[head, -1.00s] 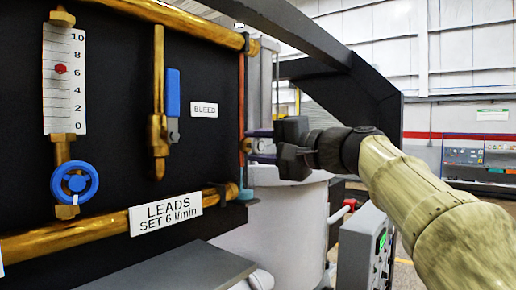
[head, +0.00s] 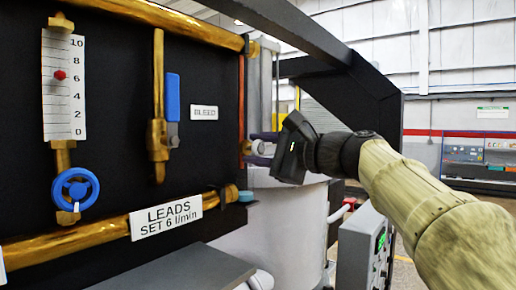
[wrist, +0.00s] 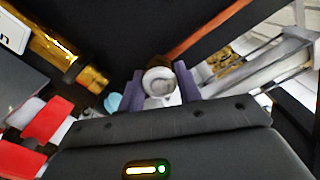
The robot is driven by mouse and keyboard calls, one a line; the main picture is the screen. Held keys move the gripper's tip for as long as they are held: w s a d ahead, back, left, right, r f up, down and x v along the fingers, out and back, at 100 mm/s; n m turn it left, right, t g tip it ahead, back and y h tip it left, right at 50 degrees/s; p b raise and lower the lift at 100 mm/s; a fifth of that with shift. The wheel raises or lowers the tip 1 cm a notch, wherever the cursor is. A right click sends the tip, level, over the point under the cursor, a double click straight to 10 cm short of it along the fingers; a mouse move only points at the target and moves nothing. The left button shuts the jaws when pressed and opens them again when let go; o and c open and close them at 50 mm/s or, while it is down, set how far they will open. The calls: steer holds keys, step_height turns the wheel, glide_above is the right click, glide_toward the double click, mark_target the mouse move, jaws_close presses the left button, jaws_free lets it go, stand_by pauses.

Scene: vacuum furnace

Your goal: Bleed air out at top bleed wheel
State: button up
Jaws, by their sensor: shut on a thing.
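My gripper (head: 252,147) is at the right edge of the black panel, its body tilted. In the wrist view its two purple fingers (wrist: 162,86) are shut on a small round pale knob (wrist: 159,80), one finger on each side. In the head view the knob is mostly hidden by the fingers; a brass fitting (head: 246,147) shows beside them on a thin copper pipe (head: 241,95). A white BLEED label (head: 204,112) is on the panel to the left. Whether the knob is the bleed wheel's full face cannot be told.
A flow gauge (head: 63,85) has its red float near 6, above a blue handwheel (head: 75,189). A blue lever (head: 172,97) stands on a brass pipe. A dark frame beam (head: 290,27) passes above my gripper.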

steer(key=shift+f, duration=0.25)
steer(key=o, duration=0.6)
steer(key=shift+c, duration=0.2)
steer(key=o, duration=0.4)
steer(key=shift+d+r, duration=0.1)
steer(key=shift+o, duration=0.2)
steer(key=b+v, duration=0.6)
steer(key=v, duration=1.1)
steer(key=shift+s+d, duration=0.1)
steer(key=shift+s, duration=0.05)
